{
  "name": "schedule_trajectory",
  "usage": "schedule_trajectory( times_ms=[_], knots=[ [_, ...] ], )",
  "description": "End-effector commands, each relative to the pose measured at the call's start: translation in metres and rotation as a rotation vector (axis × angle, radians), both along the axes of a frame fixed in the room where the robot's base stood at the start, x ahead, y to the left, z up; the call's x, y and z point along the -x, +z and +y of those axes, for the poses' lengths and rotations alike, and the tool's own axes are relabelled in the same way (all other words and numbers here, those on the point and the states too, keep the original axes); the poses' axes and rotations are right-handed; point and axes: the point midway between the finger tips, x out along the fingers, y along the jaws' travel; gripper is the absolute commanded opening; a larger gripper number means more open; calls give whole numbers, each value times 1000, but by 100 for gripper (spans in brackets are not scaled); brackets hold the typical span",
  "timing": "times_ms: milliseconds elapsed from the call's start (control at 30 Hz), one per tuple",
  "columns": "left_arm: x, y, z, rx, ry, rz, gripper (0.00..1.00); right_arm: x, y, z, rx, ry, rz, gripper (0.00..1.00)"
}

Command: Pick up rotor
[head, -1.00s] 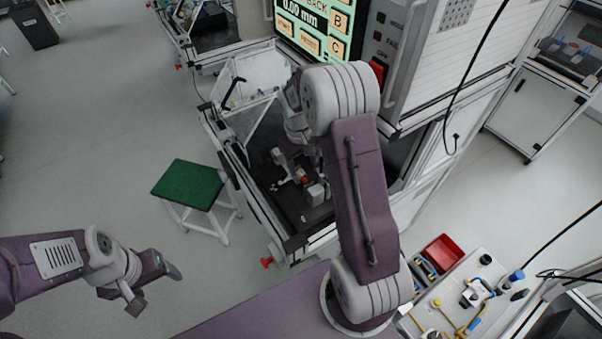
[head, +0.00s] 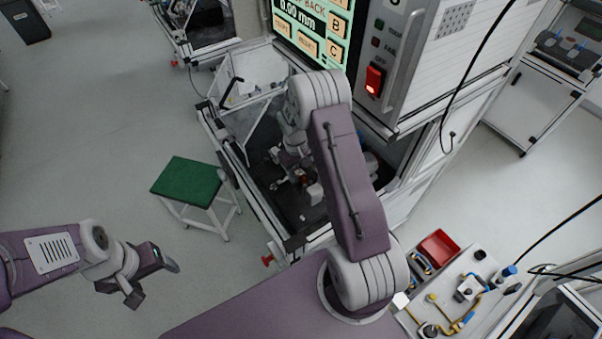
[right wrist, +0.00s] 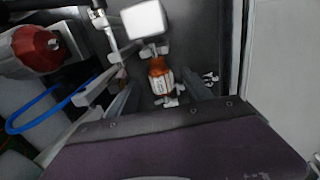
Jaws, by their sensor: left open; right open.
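The rotor (right wrist: 160,80), an orange and pale cylinder, is in the middle of the right wrist view, on the dark floor of the test bench. A small orange spot of it shows in the head view (head: 303,178). My right gripper (right wrist: 154,86) is open, with a grey finger to either side of the rotor. I cannot tell how far above it the fingers are, and no grip shows. In the head view my right arm partly hides this spot. My left gripper (head: 154,284) is open and empty over the floor at the lower left.
A white block (right wrist: 146,20) stands just beyond the rotor. A red-tipped fixture (right wrist: 32,48) and a blue hose (right wrist: 38,112) are at the left. The bench's metal frame (head: 262,212) and the control cabinet (head: 410,70) border the space. A green stool (head: 187,182) stands left of the bench.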

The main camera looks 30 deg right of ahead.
Motion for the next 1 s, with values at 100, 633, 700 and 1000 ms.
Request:
schedule_trajectory(
  times_ms=[100, 633, 700, 1000],
  knots=[
    [0, 4, 0, 0, 0, 0, 72, 0, -12, -1, 0, 1, 0, 58],
    [0, 3, 0, 0, 0, 0, 72, -1, -14, -1, 0, 1, -3, 0],
    [0, 3, 0, 0, 0, 0, 72, -1, -14, -1, 1, 1, -3, 0],
    [0, -3, 0, 0, 0, 0, 72, -2, -1, -2, 2, 0, -6, 0]
  ],
)
